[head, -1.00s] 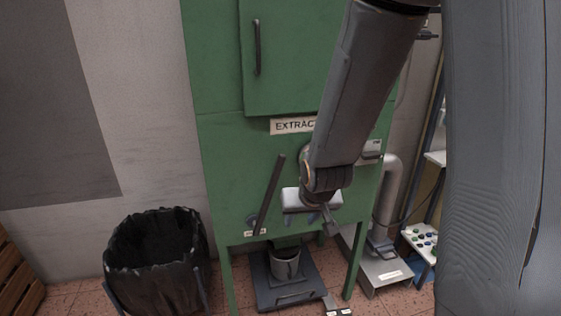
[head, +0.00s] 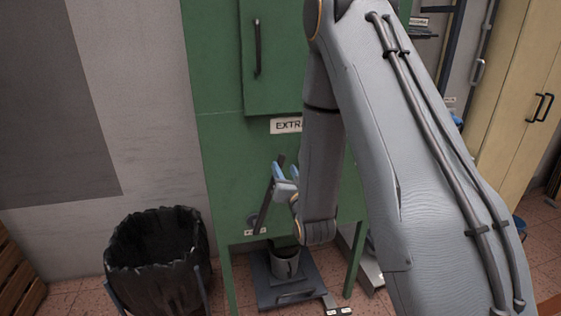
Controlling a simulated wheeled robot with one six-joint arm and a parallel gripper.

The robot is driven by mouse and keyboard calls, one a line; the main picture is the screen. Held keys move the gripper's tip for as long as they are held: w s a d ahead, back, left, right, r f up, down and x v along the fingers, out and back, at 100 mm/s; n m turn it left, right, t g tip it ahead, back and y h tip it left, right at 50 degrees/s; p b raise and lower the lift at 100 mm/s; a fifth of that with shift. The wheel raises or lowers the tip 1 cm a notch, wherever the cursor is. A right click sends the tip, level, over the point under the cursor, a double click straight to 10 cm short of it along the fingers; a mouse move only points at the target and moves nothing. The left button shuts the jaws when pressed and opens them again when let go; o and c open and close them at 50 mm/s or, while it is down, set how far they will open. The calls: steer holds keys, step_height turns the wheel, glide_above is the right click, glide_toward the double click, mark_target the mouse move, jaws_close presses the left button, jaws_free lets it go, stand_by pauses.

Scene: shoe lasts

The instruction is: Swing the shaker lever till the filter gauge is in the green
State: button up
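The shaker lever (head: 265,210) is a dark flat bar on the front of the green extractor cabinet (head: 225,160). It leans, with its top to the right. My gripper (head: 286,173) is at the upper part of the lever, with two pale blue-grey fingertips apart and the lever's top showing just above and between them. It looks open; I cannot tell whether a finger touches the lever. No filter gauge can be made out; my arm covers the cabinet's right side.
A grey pot (head: 285,264) stands on a dark tray (head: 275,298) below the cabinet. A black-lined bin (head: 155,260) stands at left. A tan cupboard (head: 515,95) is at right. Some floor between bin and cabinet is clear.

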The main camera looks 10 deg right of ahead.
mark_target(281, 163)
steer(key=shift+w+p, duration=0.95)
steer(key=shift+w, duration=2.25)
jaws_close()
